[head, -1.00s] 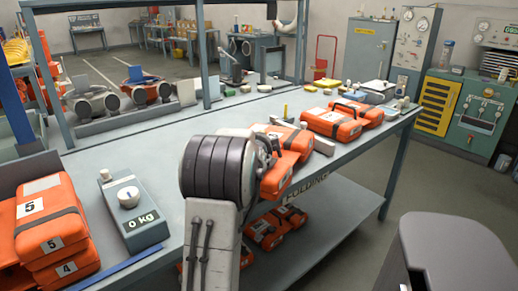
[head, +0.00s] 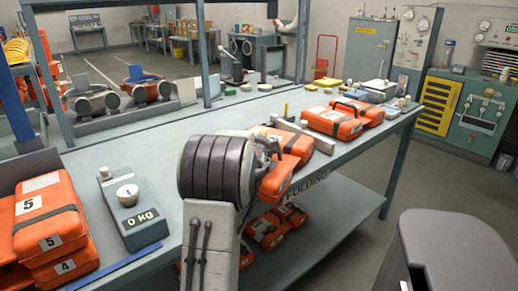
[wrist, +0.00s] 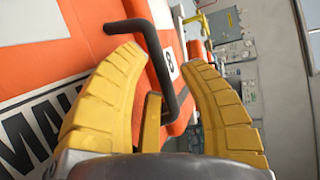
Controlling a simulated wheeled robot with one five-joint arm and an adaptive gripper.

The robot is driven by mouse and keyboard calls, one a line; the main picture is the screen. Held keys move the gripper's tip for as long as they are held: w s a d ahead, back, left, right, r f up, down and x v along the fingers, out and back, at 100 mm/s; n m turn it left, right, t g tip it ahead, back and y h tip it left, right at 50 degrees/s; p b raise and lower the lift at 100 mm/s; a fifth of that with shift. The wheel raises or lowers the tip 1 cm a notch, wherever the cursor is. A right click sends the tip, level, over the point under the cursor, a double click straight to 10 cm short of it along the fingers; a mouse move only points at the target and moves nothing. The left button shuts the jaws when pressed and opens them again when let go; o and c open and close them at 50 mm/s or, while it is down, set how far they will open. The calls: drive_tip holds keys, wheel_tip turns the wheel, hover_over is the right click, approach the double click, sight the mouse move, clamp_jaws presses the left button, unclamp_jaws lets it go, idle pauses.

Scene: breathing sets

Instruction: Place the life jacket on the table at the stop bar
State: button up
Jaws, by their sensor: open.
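The orange life jacket pack (head: 292,148) with a black handle lies at the table's front edge, partly hidden behind my arm. A grey bar, which looks like the stop bar (head: 286,124), runs along the pack's far right side. The pack is close to it; contact is unclear. The table (head: 230,118) is grey.
More orange packs (head: 334,122) lie right of the bar. A scale (head: 132,210) reading 0 kg and stacked packs marked 5 and 4 (head: 52,225) stand at left. Small items line the table's back. Several packs lie on the lower shelf (head: 330,215).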

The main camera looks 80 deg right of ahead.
drive_tip(key=v, duration=1.1)
drive_tip(key=shift+a, duration=0.2)
idle(0.4)
